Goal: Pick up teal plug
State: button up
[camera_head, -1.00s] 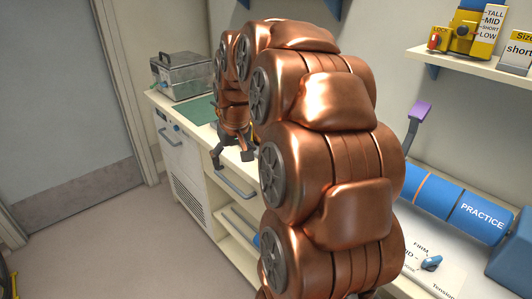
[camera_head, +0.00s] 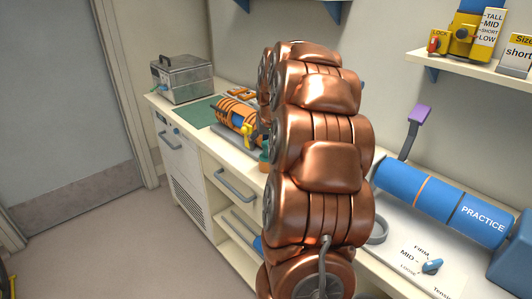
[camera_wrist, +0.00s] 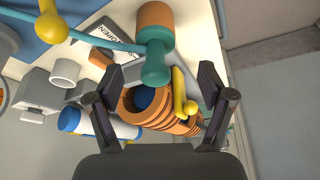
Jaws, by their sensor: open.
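The teal plug (camera_wrist: 154,66) shows in the upper middle of the wrist view, with a rounded teal end toward me and an orange cylinder (camera_wrist: 155,18) beyond it. In the head view a small teal part (camera_head: 264,156) shows at the counter edge, mostly hidden by my arm. My gripper (camera_wrist: 161,79) is open and empty. In the wrist view its fingertips lie left and right of the plug's near end, with gaps on both sides. I cannot tell its height above the plug. My gripper is hidden behind my arm in the head view.
An orange ringed roll (camera_wrist: 160,108) and a yellow lever (camera_wrist: 180,92) lie close below the plug. A teal cord (camera_wrist: 92,38) runs left from it. In the head view, a metal box (camera_head: 183,78), green mat (camera_head: 200,111) and blue practice roll (camera_head: 425,195) line the counter.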

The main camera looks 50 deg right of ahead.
aim_at(267, 149)
jog(key=shift+p+x, duration=0.6)
jog(key=shift+x, duration=1.65)
jog(key=shift+s+d, duration=0.15)
jog(key=shift+d, duration=0.05)
jog(key=c, duration=1.4)
